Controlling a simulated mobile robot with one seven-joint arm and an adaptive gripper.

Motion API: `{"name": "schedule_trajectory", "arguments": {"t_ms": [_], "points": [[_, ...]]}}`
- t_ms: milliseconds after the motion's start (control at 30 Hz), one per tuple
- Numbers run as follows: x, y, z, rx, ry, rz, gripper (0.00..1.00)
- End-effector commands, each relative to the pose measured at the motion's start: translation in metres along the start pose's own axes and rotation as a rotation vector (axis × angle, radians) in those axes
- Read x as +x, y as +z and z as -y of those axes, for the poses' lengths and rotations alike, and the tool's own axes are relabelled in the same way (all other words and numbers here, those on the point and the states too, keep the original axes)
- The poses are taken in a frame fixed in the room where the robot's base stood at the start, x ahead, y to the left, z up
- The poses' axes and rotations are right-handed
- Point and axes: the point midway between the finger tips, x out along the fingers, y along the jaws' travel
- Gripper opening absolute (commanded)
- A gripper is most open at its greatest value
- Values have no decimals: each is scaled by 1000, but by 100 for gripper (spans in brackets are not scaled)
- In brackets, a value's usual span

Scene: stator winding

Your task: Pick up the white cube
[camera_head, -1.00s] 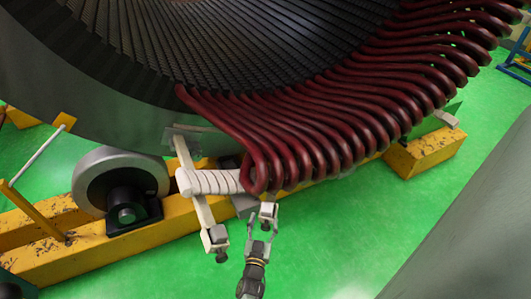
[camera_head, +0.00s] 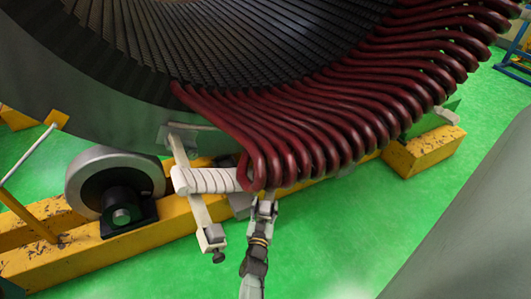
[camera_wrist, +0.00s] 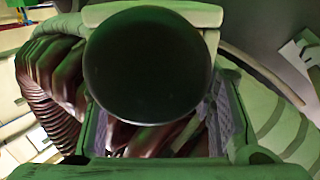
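My gripper (camera_head: 264,208) is just below the lower ends of the red coils (camera_head: 262,165) in the head view, close to the wrapped white bar. In the wrist view its two padded fingers (camera_wrist: 158,125) stand apart, with red coil parts visible between them. A large dark round shape covers the middle of that view and hides much of what lies between the fingers. I cannot clearly pick out a separate white cube; a small pale block (camera_head: 214,233) sits at the lower end of the pale clamp arm, and another pale block (camera_head: 447,116) lies at the right.
The wrapped white bar (camera_head: 207,180) and the pale clamp arm (camera_head: 190,185) are just left of my gripper. A yellow beam (camera_head: 60,255) and a grey roller (camera_head: 100,180) stand further left. The green floor (camera_head: 340,240) is open to the lower right.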

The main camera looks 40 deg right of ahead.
Motion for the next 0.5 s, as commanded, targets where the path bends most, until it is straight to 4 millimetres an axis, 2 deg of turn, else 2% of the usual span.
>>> {"name": "schedule_trajectory", "arguments": {"t_ms": [67,500], "points": [[0,0,0,0,0,0,42],[0,0,0,0,0,0,13]]}}
